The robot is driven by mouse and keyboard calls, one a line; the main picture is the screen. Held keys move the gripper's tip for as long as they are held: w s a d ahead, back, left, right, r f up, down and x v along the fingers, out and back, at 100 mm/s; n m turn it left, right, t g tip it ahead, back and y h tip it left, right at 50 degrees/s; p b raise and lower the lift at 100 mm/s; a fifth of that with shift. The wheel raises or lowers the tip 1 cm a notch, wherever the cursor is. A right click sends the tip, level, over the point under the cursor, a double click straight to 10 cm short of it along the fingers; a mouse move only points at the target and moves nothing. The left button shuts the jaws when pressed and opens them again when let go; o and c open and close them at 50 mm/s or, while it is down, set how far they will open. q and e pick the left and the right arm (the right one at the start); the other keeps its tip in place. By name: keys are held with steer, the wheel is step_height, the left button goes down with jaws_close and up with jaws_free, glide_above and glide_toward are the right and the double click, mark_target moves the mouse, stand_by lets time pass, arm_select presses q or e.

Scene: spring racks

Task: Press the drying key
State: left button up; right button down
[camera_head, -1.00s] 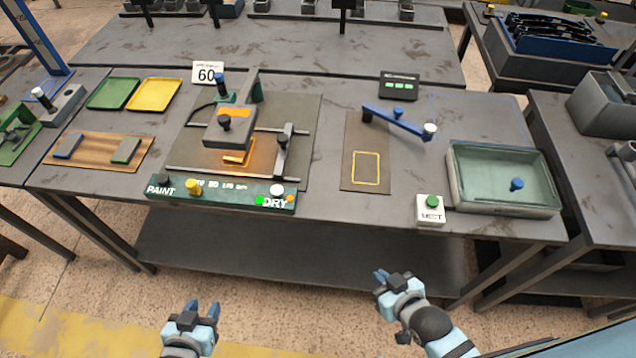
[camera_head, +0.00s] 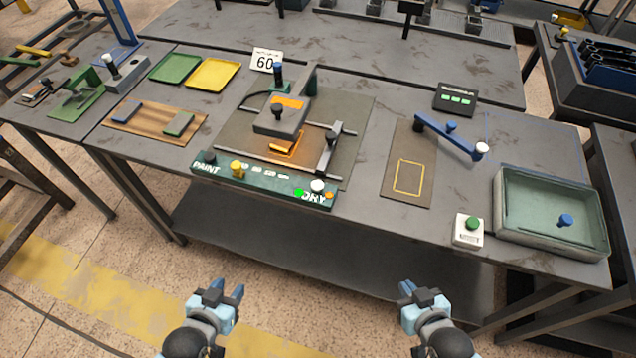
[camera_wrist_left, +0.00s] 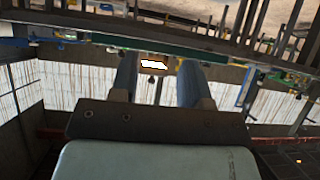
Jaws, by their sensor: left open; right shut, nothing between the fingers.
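The green control panel (camera_head: 262,182) runs along the front edge of the middle table, marked PAINT at its left and DRY at its right. At the DRY end stand a white-topped key (camera_head: 317,186), a lit green lamp (camera_head: 298,192) and a small orange lamp (camera_head: 329,196). A yellow knob (camera_head: 237,167) stands nearer PAINT. My left gripper (camera_head: 227,291) is open and empty in front of the table, below the panel in the picture; its spread fingers (camera_wrist_left: 158,78) show in the left wrist view. My right gripper (camera_head: 407,291) is shut and empty, also in front of the table.
Behind the panel stands a grey press (camera_head: 280,122) with an orange glow beneath it. To the right are a blue lever (camera_head: 445,137), a white box with a green button (camera_head: 468,231) and a green tray (camera_head: 550,254). Floor before the table is clear.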

arm_select(q)
jaws_close()
stand_by(1.7)
